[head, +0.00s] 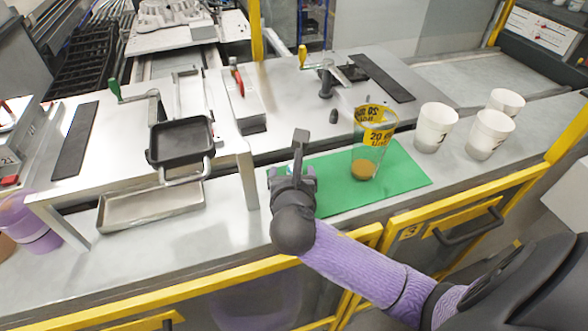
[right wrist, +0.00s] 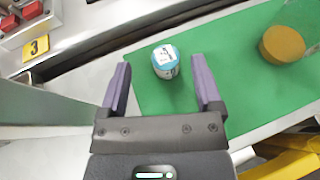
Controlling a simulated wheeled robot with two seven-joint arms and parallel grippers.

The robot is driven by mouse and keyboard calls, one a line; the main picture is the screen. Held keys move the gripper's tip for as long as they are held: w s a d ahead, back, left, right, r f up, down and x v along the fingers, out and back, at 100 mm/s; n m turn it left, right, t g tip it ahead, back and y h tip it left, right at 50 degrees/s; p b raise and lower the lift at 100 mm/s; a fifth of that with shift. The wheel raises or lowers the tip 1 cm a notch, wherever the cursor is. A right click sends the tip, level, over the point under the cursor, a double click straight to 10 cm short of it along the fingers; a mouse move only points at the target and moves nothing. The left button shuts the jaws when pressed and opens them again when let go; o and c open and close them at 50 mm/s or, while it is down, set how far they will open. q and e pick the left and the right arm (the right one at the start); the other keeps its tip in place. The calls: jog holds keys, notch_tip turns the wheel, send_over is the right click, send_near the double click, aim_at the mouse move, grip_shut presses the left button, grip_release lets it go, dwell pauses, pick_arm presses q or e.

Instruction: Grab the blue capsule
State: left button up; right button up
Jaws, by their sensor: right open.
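The blue capsule (right wrist: 165,61) is a small white piece with a blue top and dark print. In the right wrist view it sits on the green mat (right wrist: 220,95). My right gripper (right wrist: 160,72) is open and empty, and the capsule shows between and just beyond its fingertips, not gripped. In the head view my right gripper (head: 292,172) is at the left end of the green mat (head: 400,178), and I cannot make out the capsule there. My left gripper is not in view.
A clear cup with a yellow band (head: 375,142) and brown contents stands on the mat. White cups (head: 435,127) stand to the right. A raised metal bench with a black tray (head: 180,143) is at the left. Yellow rails (head: 230,275) run along the front.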

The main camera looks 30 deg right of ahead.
jog(key=b+x, duration=0.1)
jog(key=x, duration=0.1)
jog(key=b+x, duration=0.1)
jog(key=x, duration=0.2)
jog(key=shift+s+d+f, duration=0.2)
jog(key=shift+f, duration=0.1)
jog(key=shift+w+d, duration=0.15)
jog(key=shift+w, duration=0.15)
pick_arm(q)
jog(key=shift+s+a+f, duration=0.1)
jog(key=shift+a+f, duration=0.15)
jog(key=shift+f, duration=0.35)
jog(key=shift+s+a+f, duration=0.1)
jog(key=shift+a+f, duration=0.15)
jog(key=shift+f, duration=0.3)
pick_arm(e)
jog(key=shift+c, duration=0.6)
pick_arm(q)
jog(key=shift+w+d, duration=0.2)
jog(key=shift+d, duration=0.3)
pick_arm(e)
grip_shut()
